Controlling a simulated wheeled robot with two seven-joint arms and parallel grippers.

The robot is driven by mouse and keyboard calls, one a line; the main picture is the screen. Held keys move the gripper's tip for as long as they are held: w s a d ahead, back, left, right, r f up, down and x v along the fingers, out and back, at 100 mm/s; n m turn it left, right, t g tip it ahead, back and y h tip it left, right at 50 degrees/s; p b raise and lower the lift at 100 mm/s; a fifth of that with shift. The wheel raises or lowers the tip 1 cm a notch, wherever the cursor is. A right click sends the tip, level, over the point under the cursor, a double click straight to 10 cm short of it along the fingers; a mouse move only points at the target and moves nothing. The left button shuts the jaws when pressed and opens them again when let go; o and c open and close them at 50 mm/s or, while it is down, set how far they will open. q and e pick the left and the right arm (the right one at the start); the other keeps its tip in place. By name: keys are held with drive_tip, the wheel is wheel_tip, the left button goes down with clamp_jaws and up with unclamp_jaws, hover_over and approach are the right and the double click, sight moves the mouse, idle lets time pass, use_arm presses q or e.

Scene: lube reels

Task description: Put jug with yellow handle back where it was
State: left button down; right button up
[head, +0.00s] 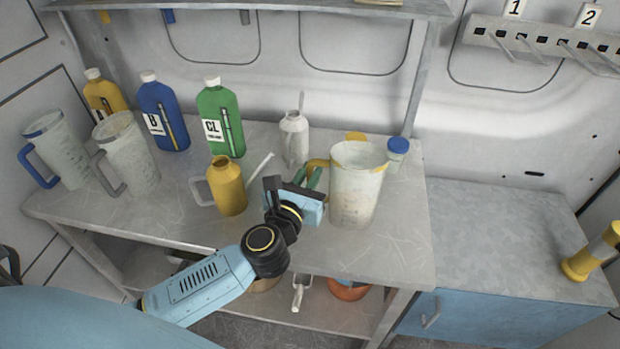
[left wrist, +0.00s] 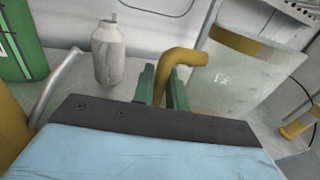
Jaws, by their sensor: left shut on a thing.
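The jug with the yellow handle (head: 357,186) is a cloudy, clear jug at the right part of the bench top in the head view. Its yellow handle (head: 318,163) points left, toward my left gripper (head: 308,183). In the left wrist view, the green fingers of my left gripper (left wrist: 164,88) are shut on the handle, one on each side, and the jug body (left wrist: 236,75) stands to the right. The jug looks upright; I cannot tell whether its base touches the bench. My right gripper is not in view.
On the bench (head: 400,238) stand a yellow can (head: 228,187), a grey can (head: 294,138), a blue-capped container (head: 397,153), a grey-handled jug (head: 128,150) and a blue-handled jug (head: 57,147). Blue (head: 162,113), green (head: 220,118) and yellow (head: 103,96) bottles stand behind.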

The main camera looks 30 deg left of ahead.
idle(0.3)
use_arm(q)
drive_tip(key=c, duration=1.9)
unclamp_jaws()
drive_tip(key=shift+f, duration=0.25)
drive_tip(key=o, duration=0.5)
drive_tip(key=shift+r, duration=0.1)
drive_tip(key=shift+r, duration=0.15)
drive_tip(key=s+d+b, duration=0.1)
drive_tip(key=s, duration=1.1)
